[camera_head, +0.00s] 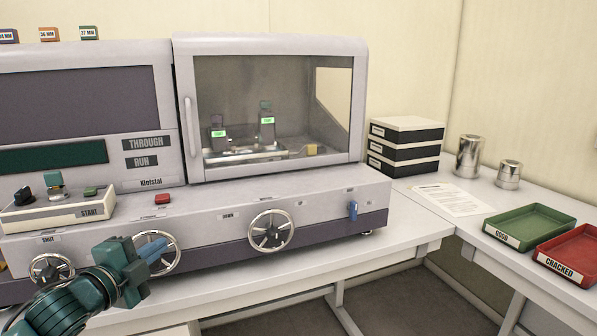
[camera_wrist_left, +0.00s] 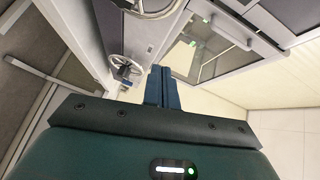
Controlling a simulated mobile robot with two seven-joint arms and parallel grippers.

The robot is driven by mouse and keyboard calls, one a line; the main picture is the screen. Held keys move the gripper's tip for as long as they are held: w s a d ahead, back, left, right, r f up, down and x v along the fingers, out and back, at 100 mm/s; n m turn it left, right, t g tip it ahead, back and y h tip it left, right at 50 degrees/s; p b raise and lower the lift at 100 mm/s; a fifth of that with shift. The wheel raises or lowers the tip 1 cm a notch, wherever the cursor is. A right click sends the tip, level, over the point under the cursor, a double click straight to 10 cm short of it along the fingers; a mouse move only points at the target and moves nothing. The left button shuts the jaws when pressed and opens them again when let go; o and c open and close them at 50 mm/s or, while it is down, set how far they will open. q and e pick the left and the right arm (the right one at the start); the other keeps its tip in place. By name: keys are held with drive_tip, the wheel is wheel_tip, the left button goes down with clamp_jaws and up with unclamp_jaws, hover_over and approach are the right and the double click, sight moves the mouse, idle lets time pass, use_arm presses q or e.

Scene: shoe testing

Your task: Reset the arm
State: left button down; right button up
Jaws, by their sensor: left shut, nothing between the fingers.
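My left gripper (camera_head: 152,248) comes in from the lower left in the head view. It is in front of the lower panel of the testing machine (camera_head: 215,212), overlapping the second handwheel (camera_head: 168,262) in the picture. I cannot tell whether it touches the wheel. In the left wrist view the two blue fingers (camera_wrist_left: 161,88) are together with nothing between them. A handwheel (camera_wrist_left: 125,68) shows just left of the fingertips there. My right gripper does not show in either view.
The machine's glass-fronted chamber (camera_head: 190,110) is closed. More handwheels (camera_head: 271,230) line its front. The right-hand table holds stacked boxes (camera_head: 404,146), metal cylinders (camera_head: 468,157), a paper sheet (camera_head: 447,199), a green "GOOD" tray (camera_head: 503,241) and a red "CRACKED" tray (camera_head: 592,242). The space before the tables is clear.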

use_arm(q)
drive_tip(key=s+d+f+n+g, duration=0.1)
drive_tip(key=s+d+f+n, duration=0.25)
drive_tip(key=f, duration=0.55)
drive_tip(key=s+d+f+n+g, duration=0.1)
drive_tip(key=s+d+f+n, duration=0.2)
drive_tip(key=s+f, duration=0.4)
drive_tip(key=s+d+f+n+g+y, duration=0.1)
drive_tip(key=s+d+f+n+g, duration=0.1)
drive_tip(key=s+f+n, duration=0.3)
drive_tip(key=s+d+f+n+g, duration=0.1)
drive_tip(key=s+d+f+n, duration=0.3)
drive_tip(key=s+f, duration=0.5)
drive_tip(key=shift+s+d+f+g+y, duration=0.15)
drive_tip(key=shift+s+f+g+y, duration=0.2)
drive_tip(key=shift+s, duration=0.45)
drive_tip(key=shift+n, duration=0.25)
